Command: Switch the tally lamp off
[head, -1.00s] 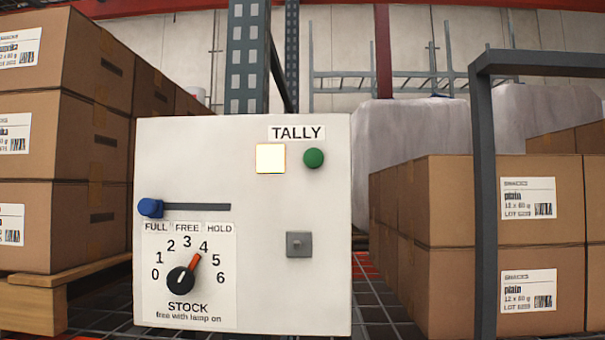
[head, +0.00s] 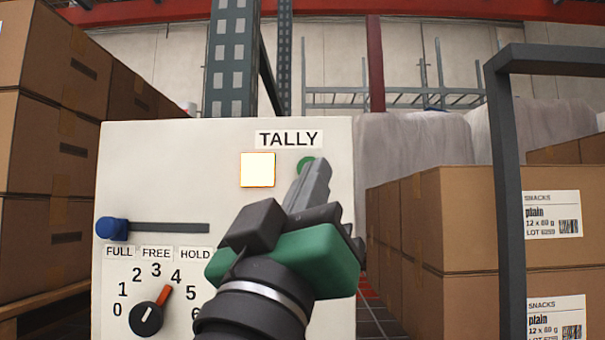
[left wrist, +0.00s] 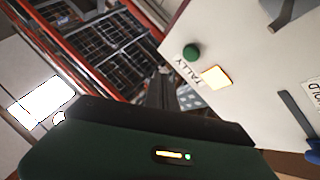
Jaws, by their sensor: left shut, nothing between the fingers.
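The tally lamp (head: 257,170) is a square that glows pale yellow on the white panel (head: 130,170), under the TALLY label (head: 288,139). The round green button (head: 305,164) sits to its right, partly covered by my gripper in the head view. Both the lit lamp (left wrist: 216,77) and the green button (left wrist: 191,52) show clear in the left wrist view. My left gripper (head: 318,172) is shut and empty, its fingertips in front of the panel at the button. I cannot tell whether they touch it. My right gripper is not in view.
A blue slider knob (head: 112,228) is at the FULL end of its slot. The STOCK dial (head: 147,318) has its red pointer near 4. Carton stacks stand at left (head: 40,150) and right (head: 450,230). A grey post frame (head: 507,200) rises at right.

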